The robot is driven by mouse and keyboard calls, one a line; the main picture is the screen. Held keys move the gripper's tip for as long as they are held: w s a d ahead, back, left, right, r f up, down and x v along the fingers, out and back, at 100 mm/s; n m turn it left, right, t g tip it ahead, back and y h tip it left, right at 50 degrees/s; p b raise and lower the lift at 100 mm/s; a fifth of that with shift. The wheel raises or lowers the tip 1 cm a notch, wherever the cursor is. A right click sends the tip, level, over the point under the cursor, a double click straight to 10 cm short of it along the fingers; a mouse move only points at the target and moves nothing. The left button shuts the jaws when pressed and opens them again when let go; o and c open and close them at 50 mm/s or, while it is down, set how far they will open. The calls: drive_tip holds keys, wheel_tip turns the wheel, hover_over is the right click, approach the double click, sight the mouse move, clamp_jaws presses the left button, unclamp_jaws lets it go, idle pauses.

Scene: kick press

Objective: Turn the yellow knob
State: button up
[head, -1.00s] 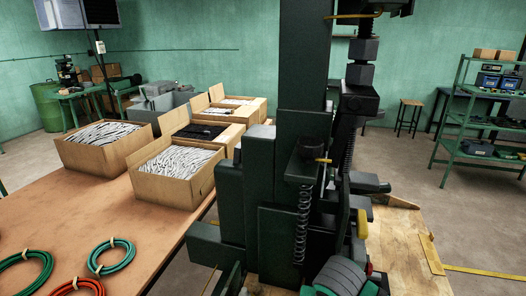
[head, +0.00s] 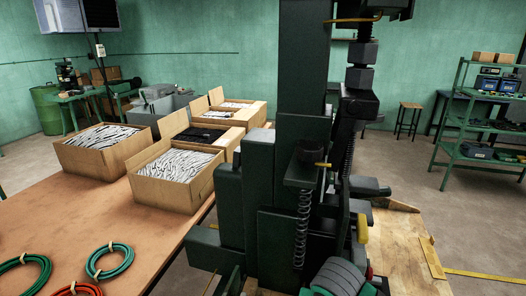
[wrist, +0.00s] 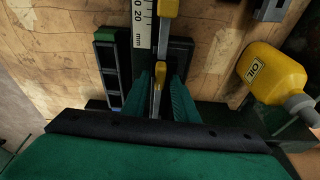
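The dark green press (head: 300,140) stands in the middle of the head view. A yellow rounded part (head: 362,228) shows low on its right side; I cannot tell if it is the knob. In the wrist view, my gripper (wrist: 159,84) has its two green fingers apart, one on each side of a small yellow piece (wrist: 159,70) on a thin grey bar. Whether the fingers touch it is unclear. A second yellow piece (wrist: 168,8) sits above it at the top edge. My gripper's fingers are hidden in the head view.
A yellow oil bottle (wrist: 270,72) lies right of my fingers in the wrist view. A millimetre scale (wrist: 142,25) is just above them. The wooden bench (head: 405,250) is partly clear at right. Open boxes (head: 178,175) and cable coils (head: 110,262) occupy the left table.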

drive_tip(key=shift+d+r, duration=0.1)
drive_tip(key=shift+r, duration=2.45)
